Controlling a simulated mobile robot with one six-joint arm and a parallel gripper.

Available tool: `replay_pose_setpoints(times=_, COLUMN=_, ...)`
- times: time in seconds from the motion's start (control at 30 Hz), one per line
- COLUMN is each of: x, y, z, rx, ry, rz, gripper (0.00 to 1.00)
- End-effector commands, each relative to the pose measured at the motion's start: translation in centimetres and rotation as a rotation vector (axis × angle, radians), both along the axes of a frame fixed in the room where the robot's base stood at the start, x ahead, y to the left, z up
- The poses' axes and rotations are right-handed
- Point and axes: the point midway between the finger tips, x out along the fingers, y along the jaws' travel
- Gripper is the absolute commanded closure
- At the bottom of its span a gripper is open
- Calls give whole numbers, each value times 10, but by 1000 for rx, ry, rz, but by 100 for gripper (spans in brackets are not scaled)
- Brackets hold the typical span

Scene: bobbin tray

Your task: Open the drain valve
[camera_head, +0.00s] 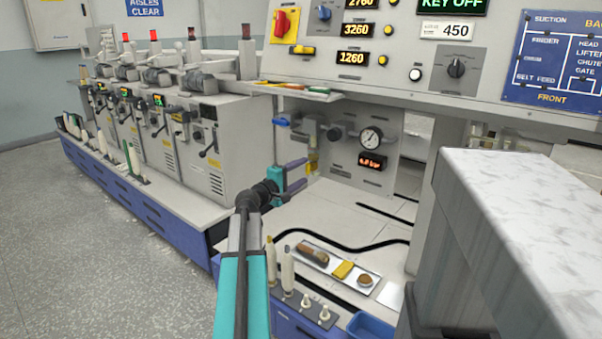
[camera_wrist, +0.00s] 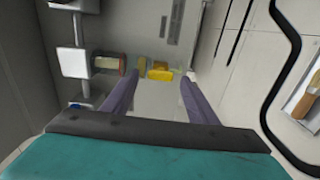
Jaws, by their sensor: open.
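My gripper (camera_head: 303,174) is open, with its two purple fingers reaching right toward the air fittings at the back of the machine bay. A small yellow part (camera_head: 312,161) sits low beneath the grey fittings, just by the fingertips. In the wrist view a yellow block (camera_wrist: 160,71) shows between and beyond the fingertips, apart from both. I cannot tell for sure whether this yellow part is the drain valve. A blue lever (camera_head: 281,122) stands at the left of the fittings, above my gripper. Nothing is held between the fingers.
A pressure gauge (camera_head: 370,139) and a red-digit display (camera_head: 372,162) are on the panel to the right. A tray (camera_head: 310,245) with small items lies in front, and a black hose (camera_head: 375,246) crosses the bench. Spinning units stand at left.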

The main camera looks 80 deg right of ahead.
Motion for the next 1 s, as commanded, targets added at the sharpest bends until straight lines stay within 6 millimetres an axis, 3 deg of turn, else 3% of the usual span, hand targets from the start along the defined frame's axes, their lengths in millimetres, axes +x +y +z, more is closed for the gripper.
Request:
replay_pose_setpoints(times=0.8, x=53, y=94, z=1, rx=0, ry=1, rz=3, gripper=47)
replay_pose_setpoints(times=1.0, x=63, y=110, z=1, rx=-1, ry=1, rz=2, gripper=47)
